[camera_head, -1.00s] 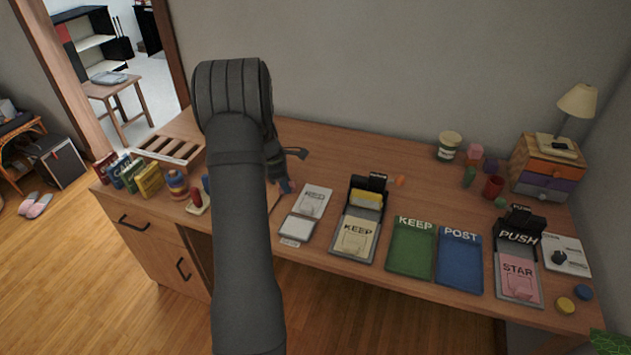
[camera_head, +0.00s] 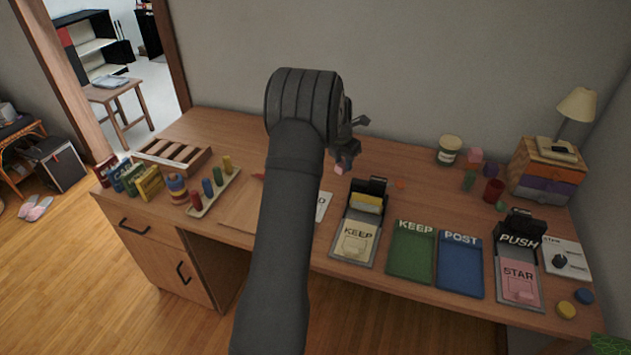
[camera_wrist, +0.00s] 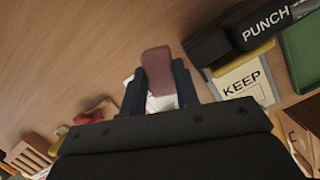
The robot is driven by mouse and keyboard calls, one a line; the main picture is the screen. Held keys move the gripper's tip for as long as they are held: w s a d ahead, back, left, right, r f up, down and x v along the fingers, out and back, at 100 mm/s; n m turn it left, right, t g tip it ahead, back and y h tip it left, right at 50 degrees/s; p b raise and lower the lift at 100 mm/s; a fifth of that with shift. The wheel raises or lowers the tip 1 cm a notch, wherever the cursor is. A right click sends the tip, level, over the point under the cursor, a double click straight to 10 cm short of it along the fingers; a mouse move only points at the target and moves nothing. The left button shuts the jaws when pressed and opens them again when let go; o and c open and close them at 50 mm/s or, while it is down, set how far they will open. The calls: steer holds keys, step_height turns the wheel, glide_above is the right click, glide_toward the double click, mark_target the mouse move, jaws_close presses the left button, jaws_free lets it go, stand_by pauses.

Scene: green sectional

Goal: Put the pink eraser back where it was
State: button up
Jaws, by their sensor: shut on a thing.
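The pink eraser (camera_wrist: 158,70) is held upright between the two dark fingers of my gripper (camera_wrist: 160,88) in the wrist view. In the head view my gripper (camera_head: 347,158) is above the back-middle of the desk, with a bit of the pink eraser (camera_head: 339,168) showing below it. The gripper is shut on the eraser. It is behind and slightly left of the black punch with the KEEP card (camera_head: 354,243), which lies to the right in the wrist view (camera_wrist: 243,88). A white card (camera_head: 323,206) is partly hidden by my arm.
Right of the punch are a green KEEP tray (camera_head: 411,262), a blue POST tray (camera_head: 460,272) and a PUSH punch with a pink STAR card (camera_head: 518,280). A cup (camera_head: 450,150), small blocks and a drawer box (camera_head: 545,172) stand back right. A peg board (camera_head: 213,192) is left.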

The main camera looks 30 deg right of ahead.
steer(key=w+a+f, duration=0.1)
steer(key=w+f, duration=0.1)
steer(key=w, duration=0.1)
steer(key=w+a+f, duration=0.2)
steer(key=w, duration=0.1)
steer(key=w+a+f, duration=0.2)
steer(key=w, duration=0.1)
steer(key=shift+w+a+f, duration=0.1)
steer(key=shift+w+f, duration=0.15)
steer(key=shift+s+a+x, duration=0.1)
steer(key=shift+a+x, duration=0.1)
steer(key=shift+x, duration=0.75)
steer(key=shift+s+a+x, duration=0.15)
steer(key=shift+a+x, duration=0.05)
steer(key=shift+x, duration=0.8)
steer(key=shift+f, duration=0.4)
steer(key=shift+f, duration=0.15)
steer(key=o, duration=0.9)
steer(key=v, duration=1.2)
steer(key=shift+w+a+r, duration=0.1)
steer(key=shift+r, duration=0.3)
